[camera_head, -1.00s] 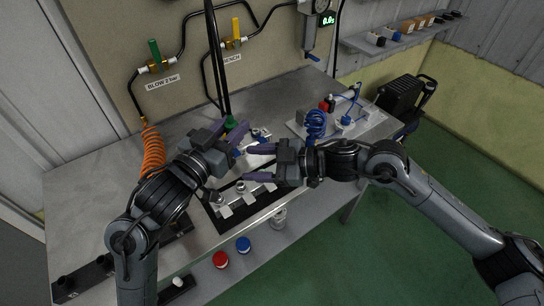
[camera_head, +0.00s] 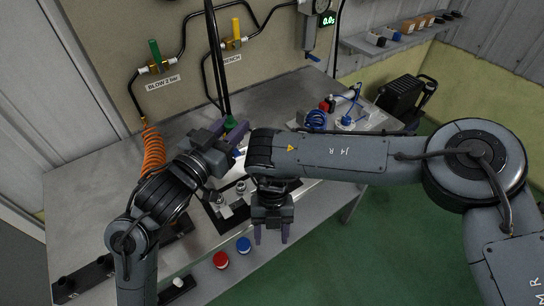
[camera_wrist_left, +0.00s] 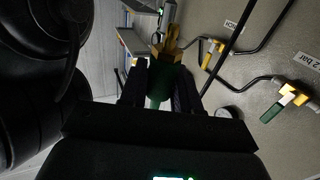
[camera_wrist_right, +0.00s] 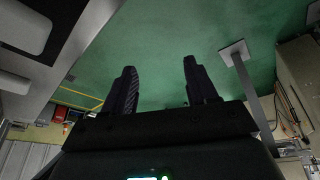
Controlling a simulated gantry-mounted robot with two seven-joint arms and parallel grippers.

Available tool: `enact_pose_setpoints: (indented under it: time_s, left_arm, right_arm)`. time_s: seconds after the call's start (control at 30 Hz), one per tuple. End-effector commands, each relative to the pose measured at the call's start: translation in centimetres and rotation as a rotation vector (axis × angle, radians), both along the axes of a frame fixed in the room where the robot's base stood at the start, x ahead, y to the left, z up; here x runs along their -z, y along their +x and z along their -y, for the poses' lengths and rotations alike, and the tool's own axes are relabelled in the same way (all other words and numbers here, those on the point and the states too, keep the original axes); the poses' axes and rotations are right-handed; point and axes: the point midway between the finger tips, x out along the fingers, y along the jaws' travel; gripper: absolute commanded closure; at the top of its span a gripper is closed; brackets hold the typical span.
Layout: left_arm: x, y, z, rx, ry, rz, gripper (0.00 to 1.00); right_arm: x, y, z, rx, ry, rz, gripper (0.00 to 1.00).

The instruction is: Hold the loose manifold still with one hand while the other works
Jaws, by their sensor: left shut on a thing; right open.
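My left gripper (camera_head: 229,131) is shut on a green piece (camera_wrist_left: 172,82) with a brass fitting at its far end, above the back middle of the bench. The green also shows between its fingers in the head view (camera_head: 230,123). I cannot tell whether this piece is the manifold. A white part with blue bits (camera_head: 239,152) lies just below that gripper, mostly hidden by my right arm. My right gripper (camera_head: 271,240) is open and empty, pointing down past the bench's front edge. The right wrist view shows only green floor between its fingers (camera_wrist_right: 160,80).
A black tray with silver fittings (camera_head: 224,200) sits on the bench, partly covered by my right arm. A red cap (camera_head: 221,260) and a blue cap (camera_head: 243,245) stand below the front edge. An orange coiled hose (camera_head: 153,150) hangs at left; a blue coil (camera_head: 316,120) lies at right.

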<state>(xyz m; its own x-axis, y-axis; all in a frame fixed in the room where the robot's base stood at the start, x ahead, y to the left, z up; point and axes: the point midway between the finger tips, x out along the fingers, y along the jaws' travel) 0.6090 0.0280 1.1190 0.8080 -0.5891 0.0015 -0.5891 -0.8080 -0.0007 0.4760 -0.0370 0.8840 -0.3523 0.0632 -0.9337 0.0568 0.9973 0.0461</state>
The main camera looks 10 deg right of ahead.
Motion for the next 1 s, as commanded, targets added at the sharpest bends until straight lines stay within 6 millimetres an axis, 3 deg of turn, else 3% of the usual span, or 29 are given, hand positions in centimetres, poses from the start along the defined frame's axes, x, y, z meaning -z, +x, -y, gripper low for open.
enact_pose_setpoints:
  time_s: [0.03, 0.2, 0.4, 0.5, 0.67, 1.0]
  left_arm:
    - [0.0, 0.0, 0.0, 0.000, 0.000, 0.000, 0.99]
    - [0.0, 0.0, 0.0, 0.000, 0.000, 0.000, 0.99]
    - [0.0, 0.0, 0.0, 0.000, 0.000, 0.000, 0.99]
    - [0.0, 0.0, 0.0, 0.000, -0.001, 0.001, 0.99]
    - [0.0, 0.0, 0.0, 0.000, -0.001, 0.001, 0.99]
    - [0.0, 0.0, 0.0, 0.000, -0.001, 0.001, 0.99]
  right_arm:
    - [-2.0, 2.4, 0.2, -0.070, 0.011, 0.067, 0.43]
    - [-7.4, 7.7, 0.9, -0.291, 0.038, 0.221, 0.43]
    - [-12.0, 11.0, 1.5, -0.455, 0.037, 0.327, 0.43]
    - [-13.2, 11.8, 1.6, -0.498, 0.034, 0.353, 0.43]
    - [-13.3, 12.2, 1.7, -0.527, 0.032, 0.368, 0.43]
    - [-8.5, 12.2, 1.8, -0.528, 0.033, 0.367, 0.43]
